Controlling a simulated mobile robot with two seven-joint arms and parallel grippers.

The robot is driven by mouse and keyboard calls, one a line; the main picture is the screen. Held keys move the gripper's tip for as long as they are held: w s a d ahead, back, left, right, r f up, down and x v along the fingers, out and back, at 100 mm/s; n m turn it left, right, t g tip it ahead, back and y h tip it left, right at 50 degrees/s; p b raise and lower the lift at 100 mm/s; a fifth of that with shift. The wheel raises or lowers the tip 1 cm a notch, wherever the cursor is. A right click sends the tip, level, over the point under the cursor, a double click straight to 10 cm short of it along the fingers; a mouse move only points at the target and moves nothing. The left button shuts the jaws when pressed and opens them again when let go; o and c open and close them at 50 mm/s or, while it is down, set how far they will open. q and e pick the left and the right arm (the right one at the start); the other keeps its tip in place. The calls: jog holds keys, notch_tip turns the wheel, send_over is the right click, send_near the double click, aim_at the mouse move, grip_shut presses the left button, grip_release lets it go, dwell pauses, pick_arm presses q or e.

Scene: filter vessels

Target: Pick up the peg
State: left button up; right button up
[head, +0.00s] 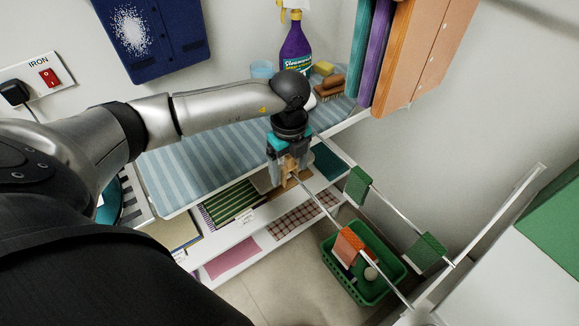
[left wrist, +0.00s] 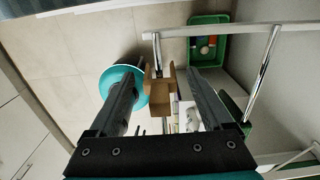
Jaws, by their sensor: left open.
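The peg is a tan wooden piece with two prongs. In the head view the peg (head: 289,167) sits at the near end of a thin metal rod, partly hidden by my gripper. In the left wrist view the peg (left wrist: 161,98) shows between my fingers, with a gap on each side. My left gripper (head: 289,180) is open and points down around the peg. Its two dark fingers also show in the left wrist view, where the left gripper (left wrist: 161,76) is empty. I cannot tell the remaining depth between fingertips and peg. My right gripper is not in view.
A metal rack's rods carry green (head: 357,186) and orange (head: 347,246) pieces right of the gripper. A green basket (head: 329,262) stands on the floor below. A striped board (head: 190,170) lies behind, with a purple spray bottle (head: 296,48). Shelves with folded cloths lie beneath.

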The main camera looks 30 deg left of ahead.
pick_arm(q)
grip_shut()
dwell(0.7)
